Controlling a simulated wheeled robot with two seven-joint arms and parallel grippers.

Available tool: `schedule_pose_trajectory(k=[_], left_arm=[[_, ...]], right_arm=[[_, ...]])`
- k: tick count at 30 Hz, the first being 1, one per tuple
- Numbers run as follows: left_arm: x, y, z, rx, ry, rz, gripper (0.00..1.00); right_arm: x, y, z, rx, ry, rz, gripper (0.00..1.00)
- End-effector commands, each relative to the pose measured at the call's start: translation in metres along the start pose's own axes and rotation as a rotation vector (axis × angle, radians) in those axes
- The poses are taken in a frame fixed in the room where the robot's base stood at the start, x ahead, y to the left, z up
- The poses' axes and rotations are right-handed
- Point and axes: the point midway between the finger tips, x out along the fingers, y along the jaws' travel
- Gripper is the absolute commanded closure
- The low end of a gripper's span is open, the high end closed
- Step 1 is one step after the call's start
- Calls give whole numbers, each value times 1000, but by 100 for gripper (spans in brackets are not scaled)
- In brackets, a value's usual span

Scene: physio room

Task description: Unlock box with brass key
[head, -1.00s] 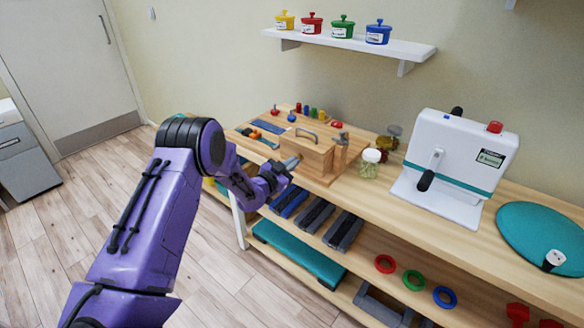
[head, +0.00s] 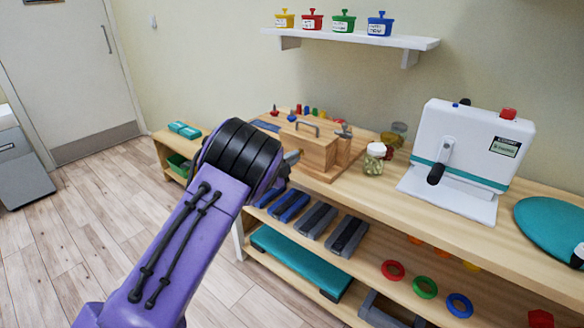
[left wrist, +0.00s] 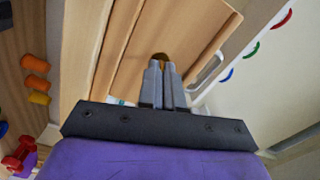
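The wooden box (head: 316,152) with a grey handle on its lid stands on a wooden board on the bench. In the left wrist view its wooden face (left wrist: 185,35) fills the middle. My left gripper (left wrist: 164,68) points at this face, its grey fingers close together. A small brass-coloured piece, seemingly the brass key (left wrist: 161,57), shows at the fingertips against the wood; the rest is hidden, and I cannot tell how deep it sits. In the head view the forearm hides most of the left gripper (head: 291,157). My right gripper is not in view.
A glass jar (head: 374,160) stands right of the box, then a white machine (head: 465,155) with a black-knobbed crank. Coloured pegs stand behind the box. The bench's lower shelf (head: 400,290) holds grey blocks, a teal pad and coloured rings. A wall shelf (head: 350,39) carries coloured pots.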

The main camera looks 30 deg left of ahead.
Motion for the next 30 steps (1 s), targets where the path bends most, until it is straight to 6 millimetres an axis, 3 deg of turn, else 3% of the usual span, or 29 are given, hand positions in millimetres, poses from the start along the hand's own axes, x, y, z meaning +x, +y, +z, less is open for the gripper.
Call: schedule_pose_trajectory(k=[3,12,30], left_arm=[[0,5,1,92,1,0,100],[0,3,0,252,1,1,100],[0,0,0,316,0,2,100]], right_arm=[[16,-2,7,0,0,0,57],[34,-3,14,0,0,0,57],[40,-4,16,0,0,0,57]])
